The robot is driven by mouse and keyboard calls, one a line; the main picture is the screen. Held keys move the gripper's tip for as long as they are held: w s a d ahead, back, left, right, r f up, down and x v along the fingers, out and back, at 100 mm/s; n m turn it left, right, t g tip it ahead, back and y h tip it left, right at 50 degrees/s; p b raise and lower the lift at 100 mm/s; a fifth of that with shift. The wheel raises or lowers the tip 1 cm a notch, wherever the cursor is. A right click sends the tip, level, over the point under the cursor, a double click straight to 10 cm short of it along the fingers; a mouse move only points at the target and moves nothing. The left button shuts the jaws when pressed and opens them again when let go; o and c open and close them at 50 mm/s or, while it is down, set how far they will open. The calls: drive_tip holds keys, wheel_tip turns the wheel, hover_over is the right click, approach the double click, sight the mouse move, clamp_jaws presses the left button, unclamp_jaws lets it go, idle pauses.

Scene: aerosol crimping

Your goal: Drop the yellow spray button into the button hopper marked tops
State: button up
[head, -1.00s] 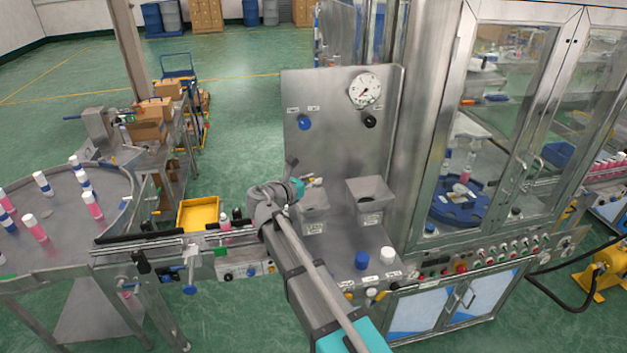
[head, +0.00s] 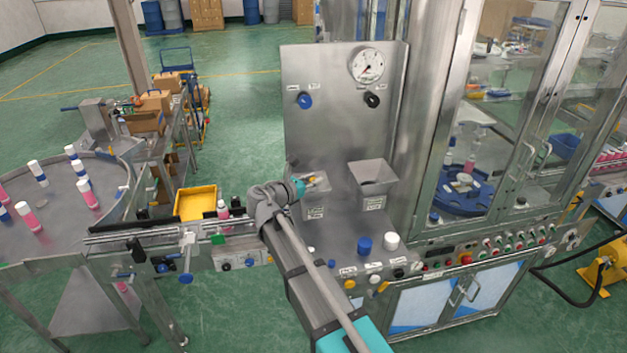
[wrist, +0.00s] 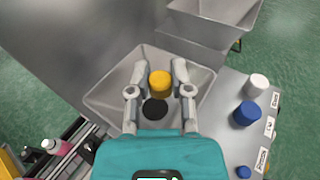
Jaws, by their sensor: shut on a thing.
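The yellow spray button (wrist: 160,83) is pinched between the two fingers of my gripper (wrist: 160,90) in the wrist view. Below it is a grey metal hopper (wrist: 105,104) with a dark round spot at its bottom. The button appears over the inside of this hopper. In the head view, my gripper (head: 309,183) is at the left hopper (head: 318,201), which my arm partly hides. A second hopper (head: 373,176) stands to its right, and it also shows at the top of the wrist view (wrist: 215,35). The hopper labels are too small to read.
A steel back panel (head: 330,110) with a gauge (head: 367,65) rises behind the hoppers. A blue cap (head: 364,245) and a white cap (head: 391,242) stand on the bench in front. A yellow bin (head: 195,203) is at the left, beside the conveyor.

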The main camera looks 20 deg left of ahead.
drive_tip(key=shift+f, duration=0.2)
drive_tip(key=o, duration=0.7)
drive_tip(key=shift+o, duration=0.2)
drive_tip(key=shift+r, duration=0.2)
idle(0.4)
drive_tip(key=shift+r+p, duration=1.35)
drive_tip(key=shift+p, duration=0.1)
drive_tip(key=s+d+r, duration=0.1)
drive_tip(key=s+d, duration=0.3)
drive_tip(key=s, duration=0.3)
drive_tip(key=shift+s+d+p, duration=0.35)
drive_tip(key=shift+d+p, duration=0.05)
drive_tip(key=shift+p, duration=0.05)
